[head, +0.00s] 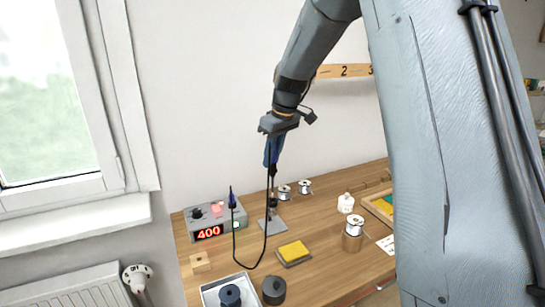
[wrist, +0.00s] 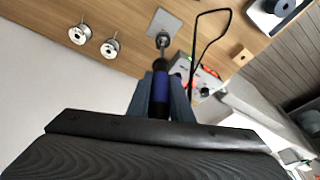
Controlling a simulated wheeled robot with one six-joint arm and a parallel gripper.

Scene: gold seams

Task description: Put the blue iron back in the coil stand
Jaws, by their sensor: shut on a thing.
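The blue iron (head: 273,152) hangs about upright, tip down, in my gripper (head: 272,146). In the wrist view the iron's blue handle (wrist: 160,88) sits between the two grey-blue fingers, which are shut on it. The coil stand (head: 272,224) is a grey plate with a dark coil, standing on the bench below the iron. The stand's plate also shows in the wrist view (wrist: 165,24), just beyond the iron's end. The iron's lower end lines up with the coil in both views; I cannot tell whether the tip is inside it.
The iron's black cable (head: 248,266) loops beside the stand toward the station (head: 207,223) reading 400. A yellow sponge (head: 293,251) lies in front of the stand. Solder reels (head: 284,192) stand behind. A white tray (head: 212,290) and a dark round pot (head: 274,290) are nearer.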

